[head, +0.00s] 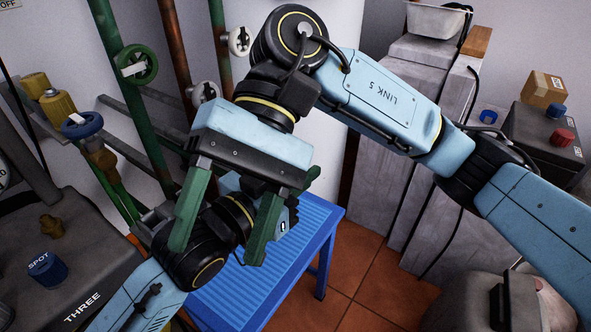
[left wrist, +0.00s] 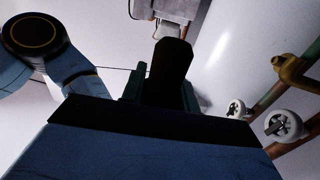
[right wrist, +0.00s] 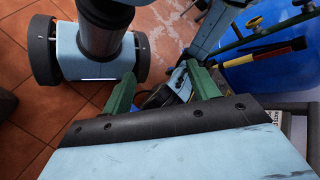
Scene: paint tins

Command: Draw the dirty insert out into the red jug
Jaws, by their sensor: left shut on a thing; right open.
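My right gripper (head: 217,250) is open and empty in the head view, its two green fingers spread in front of my left arm. Its fingers (right wrist: 160,92) also stand apart in the right wrist view. My left gripper (left wrist: 163,88) is shut on a dark object (left wrist: 173,62) in the left wrist view. The object is in deep shadow, upright in that picture, and I cannot tell whether it is the dirty insert. In the head view my left gripper is mostly hidden behind the right one. I cannot make out the red jug in any view.
A blue ridged bench (head: 245,297) stands below the arms. Green and rusty pipes with valve wheels (head: 137,65) rise at the left, beside a dark machine (head: 100,265). Grey blocks (head: 385,150) and a dark box with knobs (head: 540,140) stand right. Tiled floor (head: 345,270) is open between.

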